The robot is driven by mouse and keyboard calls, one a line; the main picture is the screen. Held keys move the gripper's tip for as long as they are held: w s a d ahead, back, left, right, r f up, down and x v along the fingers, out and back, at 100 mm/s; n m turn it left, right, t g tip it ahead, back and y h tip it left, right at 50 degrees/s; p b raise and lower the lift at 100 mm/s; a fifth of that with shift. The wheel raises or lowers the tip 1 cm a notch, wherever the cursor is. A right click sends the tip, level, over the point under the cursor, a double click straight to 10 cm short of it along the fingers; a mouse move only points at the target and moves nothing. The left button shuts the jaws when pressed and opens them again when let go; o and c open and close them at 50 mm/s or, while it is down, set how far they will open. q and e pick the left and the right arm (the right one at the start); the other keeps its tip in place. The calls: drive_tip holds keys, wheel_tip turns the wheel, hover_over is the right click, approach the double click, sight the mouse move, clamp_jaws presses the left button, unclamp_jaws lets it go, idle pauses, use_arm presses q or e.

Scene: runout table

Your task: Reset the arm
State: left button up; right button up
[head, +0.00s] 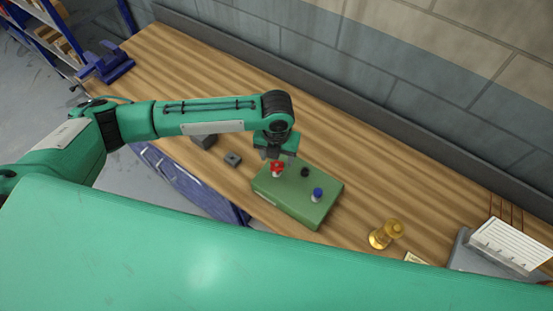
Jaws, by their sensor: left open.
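My left arm reaches in from the left over the wooden table. My left gripper (275,156) is open and points down just above a red knob (277,169) on a green box (300,208). I cannot tell whether the fingers touch the knob. The box also carries a black knob (305,172) and a blue knob (317,194) to the right of the red one. My right gripper is not in view.
A blue vise (108,63) stands at the table's left end. Small dark blocks (233,159) lie left of the box. A brass bell-shaped object (385,234) stands to the right, near a grey device with white paper (510,246). A wall closes the back edge.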

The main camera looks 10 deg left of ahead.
use_arm(q)
drive_tip(key=shift+r, duration=1.3)
